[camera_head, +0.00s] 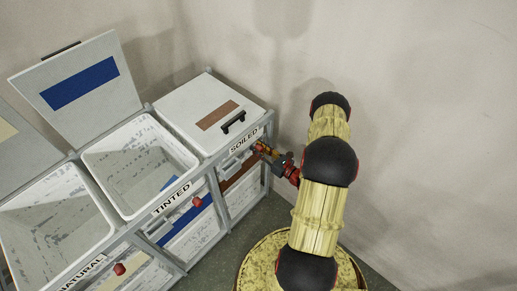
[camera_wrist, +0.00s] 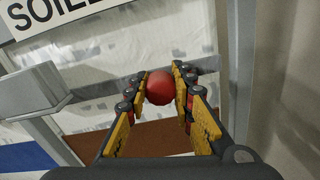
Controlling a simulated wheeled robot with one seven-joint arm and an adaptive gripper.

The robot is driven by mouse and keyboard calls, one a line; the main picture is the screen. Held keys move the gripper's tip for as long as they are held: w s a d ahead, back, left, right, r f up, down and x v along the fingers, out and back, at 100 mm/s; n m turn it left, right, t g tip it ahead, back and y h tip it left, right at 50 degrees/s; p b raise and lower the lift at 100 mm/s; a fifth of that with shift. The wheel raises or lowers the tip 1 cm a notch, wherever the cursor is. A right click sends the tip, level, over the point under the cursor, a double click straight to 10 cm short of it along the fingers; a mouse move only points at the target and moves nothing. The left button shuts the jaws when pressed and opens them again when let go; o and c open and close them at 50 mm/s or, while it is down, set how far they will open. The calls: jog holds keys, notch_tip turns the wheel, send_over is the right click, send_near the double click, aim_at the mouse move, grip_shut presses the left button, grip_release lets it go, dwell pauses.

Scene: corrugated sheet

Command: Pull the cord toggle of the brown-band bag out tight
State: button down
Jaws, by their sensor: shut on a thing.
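The brown-band bag (camera_wrist: 140,139) hangs in the frame under the bin labelled SOILED; its brown band shows below my gripper in the wrist view. Its cord toggle is a red ball (camera_wrist: 159,88) between my fingertips. My gripper (camera_wrist: 160,90) is shut on the toggle, with a yellow-padded finger on each side of it.
The SOILED bin has a shut lid (camera_head: 198,108) with a brown stripe. The TINTED bin (camera_head: 112,190) is open, its blue-striped lid (camera_head: 80,82) raised. Other red toggles hang at the TINTED bay (camera_head: 197,202) and NATURAL bay (camera_head: 119,269). A wall (camera_head: 420,120) stands close on the right.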

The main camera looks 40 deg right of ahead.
aim_at(262, 150)
dwell(0.4)
jog(key=s, duration=0.7)
jog(key=shift+s+d+p, duration=0.15)
jog(key=shift+d+p, duration=0.2)
jog(key=shift+p, duration=0.05)
jog(key=c, duration=1.5)
grip_release()
jog(key=shift+s, duration=0.1)
jog(key=shift+c, duration=0.2)
jog(key=shift+o, duration=0.2)
jog(key=shift+s+d, duration=0.1)
jog(key=shift+d, duration=0.1)
jog(key=shift+a, duration=0.1)
jog(key=s, duration=1.2)
jog(key=shift+d, duration=0.45)
